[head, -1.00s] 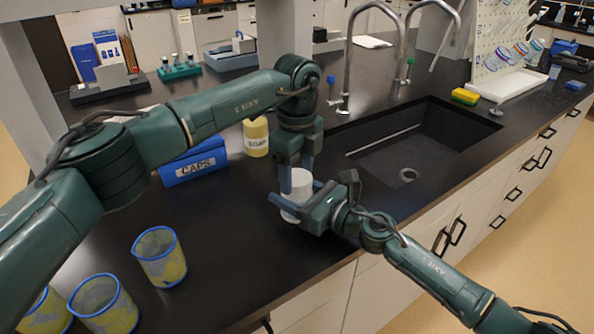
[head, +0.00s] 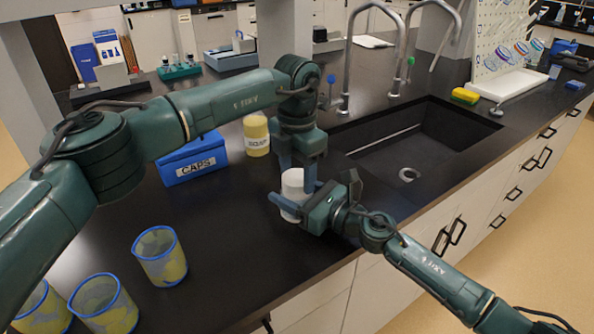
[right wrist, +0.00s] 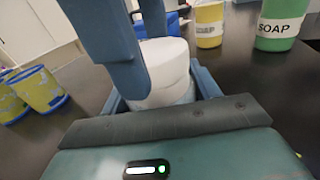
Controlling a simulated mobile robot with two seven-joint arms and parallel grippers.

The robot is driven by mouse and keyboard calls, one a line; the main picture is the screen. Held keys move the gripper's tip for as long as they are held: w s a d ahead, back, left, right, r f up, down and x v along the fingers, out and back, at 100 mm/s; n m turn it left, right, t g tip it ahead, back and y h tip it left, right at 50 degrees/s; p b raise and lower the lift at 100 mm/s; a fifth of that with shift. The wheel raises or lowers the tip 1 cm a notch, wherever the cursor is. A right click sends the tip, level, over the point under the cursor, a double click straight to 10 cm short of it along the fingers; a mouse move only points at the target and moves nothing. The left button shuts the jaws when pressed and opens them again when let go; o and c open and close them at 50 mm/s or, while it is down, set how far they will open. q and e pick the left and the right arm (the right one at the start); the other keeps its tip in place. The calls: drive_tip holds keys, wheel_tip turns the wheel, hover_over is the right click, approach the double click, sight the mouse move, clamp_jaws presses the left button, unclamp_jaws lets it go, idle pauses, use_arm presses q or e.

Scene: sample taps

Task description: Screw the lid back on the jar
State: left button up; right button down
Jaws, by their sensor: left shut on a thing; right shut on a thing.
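The white lid (right wrist: 162,62) sits on top of the jar (right wrist: 168,96) in the right wrist view, with a faint seam between them. In the head view the white lid (head: 292,182) shows below my left gripper (head: 297,180), which points straight down and is shut on the lid. My right gripper (head: 297,202) comes in from the right, low on the counter, and is shut around the jar's body. The jar stands upright. A blue left finger (right wrist: 108,45) covers part of the lid in the right wrist view, and the fingers hide much of the jar.
A blue CAPS box (head: 195,160) and a yellow soap bottle (head: 256,135) stand behind the jar. A green soap bottle (right wrist: 280,25) shows too. The sink (head: 420,150) lies to the right. Several blue-rimmed cups (head: 160,257) stand at front left. The counter between is clear.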

use_arm(q)
drive_tip(key=m, duration=1.3)
drive_tip(key=o, duration=1.2)
drive_tip(key=shift+c, duration=0.2)
wheel_tip(320, 180, up, 12)
use_arm(e)
drive_tip(key=shift+c, duration=1.4)
unclamp_jaws()
